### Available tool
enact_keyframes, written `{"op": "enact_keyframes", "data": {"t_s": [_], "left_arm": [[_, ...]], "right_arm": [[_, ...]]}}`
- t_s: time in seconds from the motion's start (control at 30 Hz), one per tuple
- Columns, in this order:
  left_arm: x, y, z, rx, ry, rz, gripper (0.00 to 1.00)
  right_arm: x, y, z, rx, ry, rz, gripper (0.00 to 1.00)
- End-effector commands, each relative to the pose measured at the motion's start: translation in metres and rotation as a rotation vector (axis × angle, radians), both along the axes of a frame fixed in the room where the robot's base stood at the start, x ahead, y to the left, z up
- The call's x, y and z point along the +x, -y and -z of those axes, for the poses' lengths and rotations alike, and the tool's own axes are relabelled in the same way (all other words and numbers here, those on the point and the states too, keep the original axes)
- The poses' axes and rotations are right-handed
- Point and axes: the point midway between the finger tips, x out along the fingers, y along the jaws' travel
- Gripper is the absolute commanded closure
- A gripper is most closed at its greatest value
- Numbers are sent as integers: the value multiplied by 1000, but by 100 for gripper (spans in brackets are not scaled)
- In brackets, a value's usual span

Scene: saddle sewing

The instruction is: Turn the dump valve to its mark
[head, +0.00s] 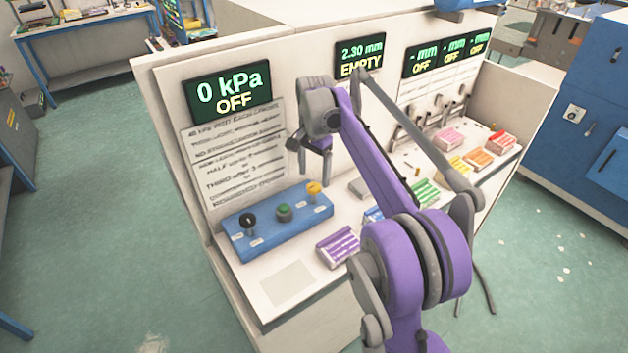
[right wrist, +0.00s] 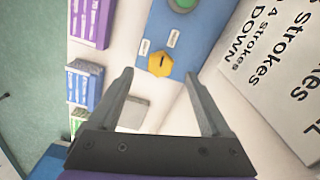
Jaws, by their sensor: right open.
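A blue control box (head: 262,236) on the white bench carries a black knob (head: 247,221), a green button (head: 284,212) and a yellow knob (head: 314,189). The yellow knob, seemingly the dump valve, shows in the right wrist view (right wrist: 160,64) with a dark pointer line and two small white labels beside it, too small to read. My right gripper (head: 314,166) is open and empty above the yellow knob. In the right wrist view the knob appears between and just beyond the fingertips, with no contact visible. My left gripper is not in view.
A wall display (head: 234,93) reads 0 kPa, OFF; another (head: 360,58) reads 2.30 mm, EMPTY. A printed instruction sheet (head: 235,150) hangs behind the box. A purple pack (head: 338,247) and other coloured packs stand to the right. The bench's front left is clear.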

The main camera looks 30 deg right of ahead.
Motion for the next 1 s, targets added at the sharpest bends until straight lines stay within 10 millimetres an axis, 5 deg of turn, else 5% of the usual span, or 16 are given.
{"op": "enact_keyframes", "data": {"t_s": [0.2, 0.4, 1.0], "left_arm": [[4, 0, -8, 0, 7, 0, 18], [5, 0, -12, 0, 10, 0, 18], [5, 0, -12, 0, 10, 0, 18]], "right_arm": [[0, 0, -46, -1, 1, 0, 18], [0, 0, -67, 0, 1, 0, 18], [-1, -1, -69, -1, 1, -3, 18]]}}
